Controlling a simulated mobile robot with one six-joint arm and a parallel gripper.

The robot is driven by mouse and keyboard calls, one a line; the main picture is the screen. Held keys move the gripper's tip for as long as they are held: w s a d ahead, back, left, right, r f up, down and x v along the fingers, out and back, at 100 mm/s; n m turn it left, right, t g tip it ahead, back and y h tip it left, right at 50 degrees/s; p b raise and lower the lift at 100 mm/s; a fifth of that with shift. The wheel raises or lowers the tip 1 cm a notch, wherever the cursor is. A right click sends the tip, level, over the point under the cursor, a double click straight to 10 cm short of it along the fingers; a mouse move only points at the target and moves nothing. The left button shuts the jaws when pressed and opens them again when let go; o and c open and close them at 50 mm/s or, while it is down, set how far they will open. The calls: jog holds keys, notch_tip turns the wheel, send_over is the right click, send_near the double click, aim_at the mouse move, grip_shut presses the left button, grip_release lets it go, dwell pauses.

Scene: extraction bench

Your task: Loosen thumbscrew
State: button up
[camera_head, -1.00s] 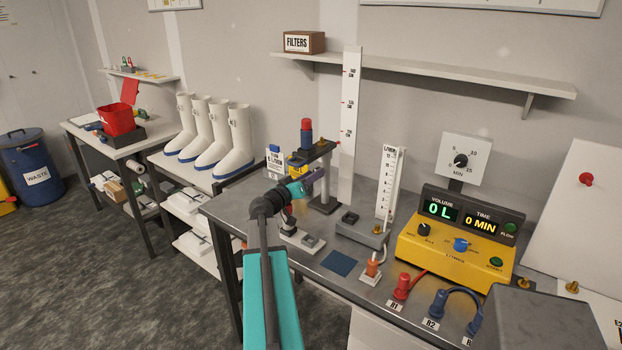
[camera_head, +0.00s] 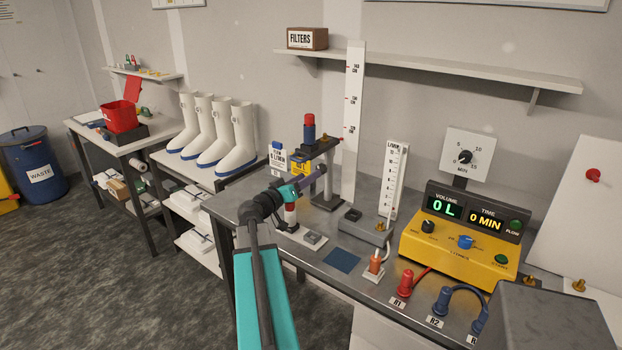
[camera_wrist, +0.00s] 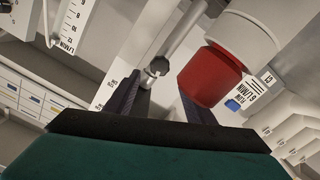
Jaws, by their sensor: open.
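A small grey metal knob (camera_wrist: 158,68), which looks like the thumbscrew, shows at the end of a pale metal rod in the wrist view. It lies between and just beyond the tips of my gripper (camera_wrist: 158,84). The jaws are open and I see no contact. The thumbscrew cannot be made out in the head view.
A red-ended white cylinder (camera_wrist: 210,78) is close to my right finger in the wrist view. A tall white ruler (camera_head: 353,120), a flow tube (camera_head: 394,185) and a yellow control box (camera_head: 450,245) stand to the right. A blue pad (camera_head: 342,261) lies on the bench.

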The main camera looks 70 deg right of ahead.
jog(key=b+v, duration=0.2)
jog(key=v, duration=0.5)
jog(key=shift+a, duration=0.25)
jog(key=shift+w+a, duration=0.25)
jog(key=shift+a, duration=0.35)
